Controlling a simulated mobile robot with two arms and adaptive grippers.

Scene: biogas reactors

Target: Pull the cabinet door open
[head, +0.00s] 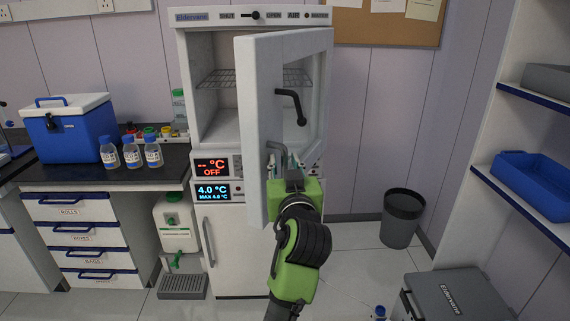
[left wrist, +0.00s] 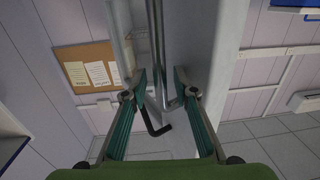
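The white cabinet's upper door (head: 257,130) stands partly open, swung out toward me from the right side; the shelf inside shows at its left. A bent black handle (head: 292,105) is on the door, and a grey bar handle (head: 277,147) is lower down. My left gripper (head: 283,164) is at the grey handle, with its fingers partly hidden in the head view. In the left wrist view, the fingers of my left gripper (left wrist: 161,88) are spread apart, with the metal bar (left wrist: 155,40) between them; I cannot tell whether either finger touches it. My right gripper is not in view.
A counter (head: 110,177) with a blue cooler (head: 70,128) and several bottles is at left. A dark bin (head: 403,218) stands on the floor at right, near a grey case (head: 460,297) and shelves (head: 530,205). Floor shows between the cabinet and bin.

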